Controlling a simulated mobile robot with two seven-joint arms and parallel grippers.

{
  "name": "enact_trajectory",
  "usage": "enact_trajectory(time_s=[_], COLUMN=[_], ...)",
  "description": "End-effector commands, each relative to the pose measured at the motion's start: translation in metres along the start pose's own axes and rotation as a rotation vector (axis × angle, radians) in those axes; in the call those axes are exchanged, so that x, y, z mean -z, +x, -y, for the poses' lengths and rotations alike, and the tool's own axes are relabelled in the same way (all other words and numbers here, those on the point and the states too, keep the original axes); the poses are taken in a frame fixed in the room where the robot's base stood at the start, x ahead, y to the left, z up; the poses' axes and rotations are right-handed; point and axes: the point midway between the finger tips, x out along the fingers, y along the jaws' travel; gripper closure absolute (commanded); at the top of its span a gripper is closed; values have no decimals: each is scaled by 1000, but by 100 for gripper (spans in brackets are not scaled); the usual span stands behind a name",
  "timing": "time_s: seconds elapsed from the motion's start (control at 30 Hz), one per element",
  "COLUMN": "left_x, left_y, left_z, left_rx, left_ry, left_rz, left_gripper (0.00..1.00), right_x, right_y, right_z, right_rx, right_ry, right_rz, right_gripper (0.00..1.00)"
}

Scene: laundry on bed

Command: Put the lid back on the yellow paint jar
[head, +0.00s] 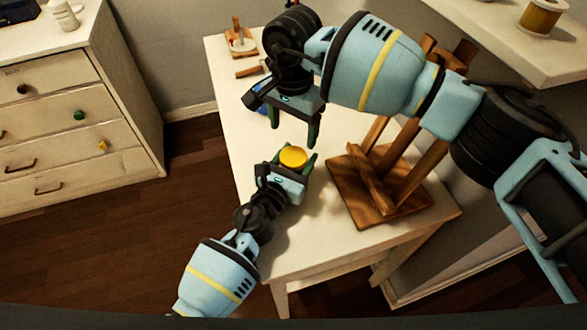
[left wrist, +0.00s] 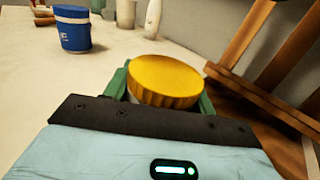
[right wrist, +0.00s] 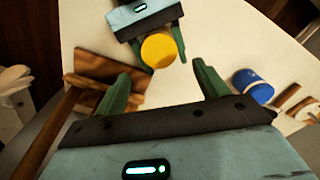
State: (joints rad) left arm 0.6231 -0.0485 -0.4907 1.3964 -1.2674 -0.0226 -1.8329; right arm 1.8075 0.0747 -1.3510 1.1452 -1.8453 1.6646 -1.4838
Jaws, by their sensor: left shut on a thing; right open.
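The yellow ribbed lid (head: 293,157) sits on top of a jar between the fingers of my left gripper (head: 297,166). In the left wrist view the lid (left wrist: 165,80) looks about level, with a little of the pale jar below it; most of the jar is hidden. I cannot tell how firmly the lid is seated. My left gripper is shut on the jar. My right gripper (head: 298,135) is open and empty above the table. In the right wrist view the lid (right wrist: 159,50) lies beyond and between its open fingers, apart from them.
A wooden easel (head: 385,185) stands on the table, right of the jar. A blue jar (left wrist: 74,32) stands farther back. The white table (head: 240,75) also holds small wooden items (head: 242,45) at the far end. A drawer cabinet (head: 70,110) stands left, across open floor.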

Motion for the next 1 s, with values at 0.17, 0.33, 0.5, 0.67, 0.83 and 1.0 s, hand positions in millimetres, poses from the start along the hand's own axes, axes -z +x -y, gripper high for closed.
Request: enact_trajectory(time_s=[0.17,0.33,0.5,0.67,0.83,1.0], left_x=[1,1,1,1,1,1], left_y=[0,0,0,0,0,0], left_z=[1,1,1,1,1,1], left_rx=[1,1,1,1,1,1], left_ry=[-1,-1,-1,-1,-1,-1], left_rz=[-2,-2,-2,-2,-2,-1], left_gripper=[100,100,100,100,100,100], right_x=[0,0,0,0,0,0], right_y=[-6,-6,-6,-2,16,41], right_z=[0,0,0,0,-1,-1], right_rx=[0,-1,-1,-1,-4,-3], right_ry=[-126,-156,-154,-153,-152,-151], right_rz=[-1,0,0,1,3,3], right_gripper=[27,27,27,27,27,27])
